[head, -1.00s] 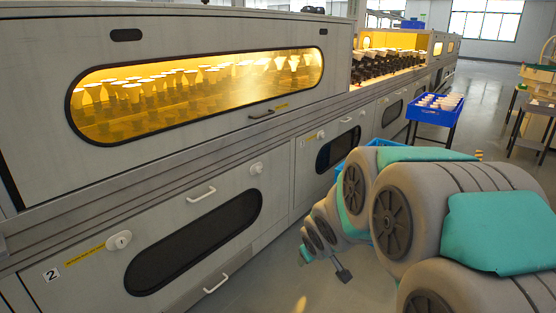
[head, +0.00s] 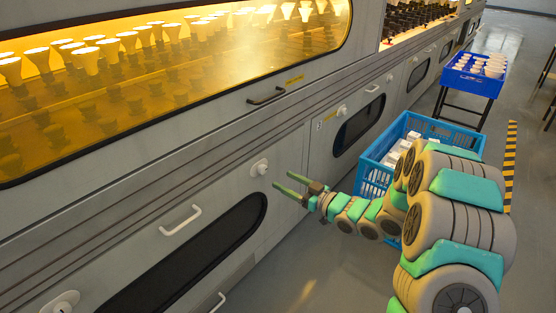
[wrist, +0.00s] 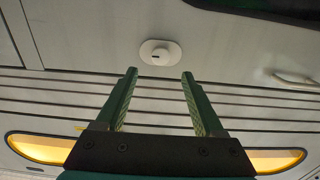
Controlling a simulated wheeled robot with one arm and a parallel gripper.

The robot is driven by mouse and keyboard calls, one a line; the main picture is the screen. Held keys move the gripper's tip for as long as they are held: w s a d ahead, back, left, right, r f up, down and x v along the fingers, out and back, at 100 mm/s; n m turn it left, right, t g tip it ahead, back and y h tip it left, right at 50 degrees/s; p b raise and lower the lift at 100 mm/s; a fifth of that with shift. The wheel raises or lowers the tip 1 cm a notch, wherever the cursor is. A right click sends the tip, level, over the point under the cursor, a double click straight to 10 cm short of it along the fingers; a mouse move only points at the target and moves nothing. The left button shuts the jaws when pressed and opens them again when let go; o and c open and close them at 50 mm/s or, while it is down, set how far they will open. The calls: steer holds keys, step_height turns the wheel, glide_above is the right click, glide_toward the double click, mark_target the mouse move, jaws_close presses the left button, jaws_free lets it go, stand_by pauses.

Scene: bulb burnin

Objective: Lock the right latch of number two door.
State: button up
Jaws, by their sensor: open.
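The right latch (head: 260,168) of number two door is a white round knob on an oval plate near the upper right corner of the grey door (head: 226,185). My gripper (head: 282,180) is open and empty, just right of and below this latch in the head view, pointing at the cabinet face. In the wrist view the latch (wrist: 160,53) lies just beyond and between the open fingertips (wrist: 159,73), apart from both. A small dark mark shows on its knob.
A white door handle (head: 182,220) and dark window (head: 190,262) are left of the latch. A glowing oven window (head: 180,75) and dark handle (head: 266,96) are above. A blue crate (head: 375,172) with white boxes stands right of my gripper, close to my arm. A blue tray of bulbs (head: 474,76) is farther back.

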mark_target(264, 170)
steer(key=shift+x, duration=3.85)
jaws_close()
